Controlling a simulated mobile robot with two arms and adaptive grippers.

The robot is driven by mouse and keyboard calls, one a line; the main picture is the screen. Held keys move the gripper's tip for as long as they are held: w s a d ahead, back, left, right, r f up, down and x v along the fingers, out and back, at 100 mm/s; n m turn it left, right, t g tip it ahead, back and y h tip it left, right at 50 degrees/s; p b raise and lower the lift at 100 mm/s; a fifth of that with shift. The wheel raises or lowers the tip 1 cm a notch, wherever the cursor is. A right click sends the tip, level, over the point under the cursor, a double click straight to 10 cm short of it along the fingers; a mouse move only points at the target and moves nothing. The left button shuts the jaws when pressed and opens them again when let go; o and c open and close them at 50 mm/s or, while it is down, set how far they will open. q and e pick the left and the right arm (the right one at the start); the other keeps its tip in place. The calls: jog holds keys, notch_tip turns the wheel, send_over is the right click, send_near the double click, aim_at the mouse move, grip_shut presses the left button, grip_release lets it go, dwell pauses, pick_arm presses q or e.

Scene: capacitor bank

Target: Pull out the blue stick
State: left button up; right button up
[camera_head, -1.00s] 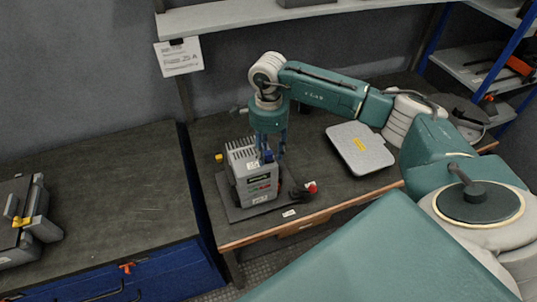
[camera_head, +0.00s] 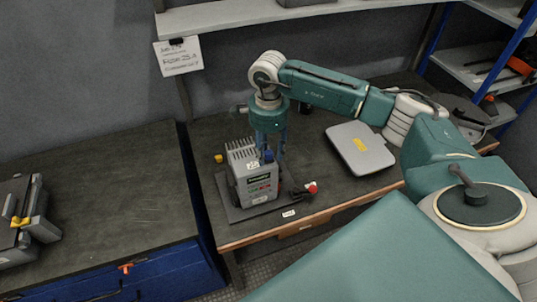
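The grey capacitor bank box (camera_head: 254,184) stands on a dark base plate on the right-hand bench. A small blue piece, apparently the blue stick (camera_head: 268,156), shows at the top right of the box, partly hidden by the gripper. My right gripper (camera_head: 272,160) points down from above at the box's right top edge. Its two fingers look apart, on either side of the blue piece. Whether they touch it is too small to tell. My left gripper is not in view.
A red knob (camera_head: 311,187) sits at the right of the base plate, and a yellow piece (camera_head: 218,158) at its left. A grey flat case (camera_head: 360,148) lies to the right. The left bench (camera_head: 110,190) is mostly clear. A shelf (camera_head: 240,14) hangs above.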

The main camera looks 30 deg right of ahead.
aim_at(268, 152)
grip_shut()
jog(key=o, duration=0.6)
grip_release()
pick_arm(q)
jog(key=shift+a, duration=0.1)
pick_arm(e)
jog(key=shift+r, duration=0.3)
notch_tip(268, 152, up, 11)
jog(key=shift+r, duration=0.2)
